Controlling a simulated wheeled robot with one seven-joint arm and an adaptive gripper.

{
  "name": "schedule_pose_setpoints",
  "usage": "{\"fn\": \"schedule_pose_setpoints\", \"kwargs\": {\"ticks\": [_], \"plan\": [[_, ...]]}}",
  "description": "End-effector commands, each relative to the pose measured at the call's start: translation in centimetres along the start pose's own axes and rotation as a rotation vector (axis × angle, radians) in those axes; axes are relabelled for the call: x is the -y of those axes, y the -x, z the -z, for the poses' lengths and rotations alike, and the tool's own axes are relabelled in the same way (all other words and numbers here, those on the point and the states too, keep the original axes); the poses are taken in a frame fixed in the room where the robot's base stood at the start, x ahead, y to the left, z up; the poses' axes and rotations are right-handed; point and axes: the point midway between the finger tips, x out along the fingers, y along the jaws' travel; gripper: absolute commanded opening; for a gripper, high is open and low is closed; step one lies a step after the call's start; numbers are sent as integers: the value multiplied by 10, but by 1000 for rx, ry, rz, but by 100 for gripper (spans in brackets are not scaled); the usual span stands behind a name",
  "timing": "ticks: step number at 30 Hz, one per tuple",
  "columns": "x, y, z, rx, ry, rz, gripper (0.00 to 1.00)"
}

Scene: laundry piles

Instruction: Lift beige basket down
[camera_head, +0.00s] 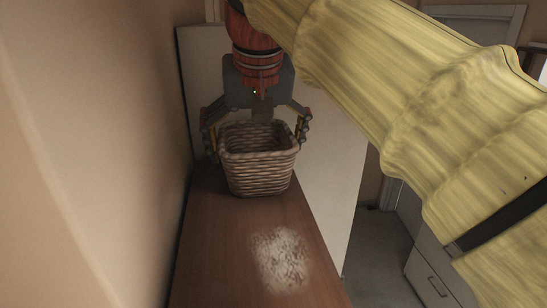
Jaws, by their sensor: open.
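A beige woven basket (259,171) stands upright at the far part of a brown wooden surface (225,248). My gripper (256,140) is open, pointing down over the basket. One finger is at the basket's left side and the other at its right side, both near the rim. I cannot tell whether the fingers touch the weave. The basket's inside looks empty as far as it shows; its far rim is partly hidden by my gripper.
A pale speckled patch (280,259) lies on the wood nearer to me. A plain wall (95,150) runs close along the left. A white panel (325,190) stands behind and right of the basket. The floor (380,250) and a drawer unit (436,275) are at the lower right.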

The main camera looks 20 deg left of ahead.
Motion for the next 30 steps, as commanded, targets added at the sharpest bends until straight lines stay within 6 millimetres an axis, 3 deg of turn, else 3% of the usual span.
{"fn": "schedule_pose_setpoints", "kwargs": {"ticks": [16, 30], "plan": [[0, -3, -2, 0, 0, 0, 99], [0, -3, -2, 0, 0, 0, 73]]}}
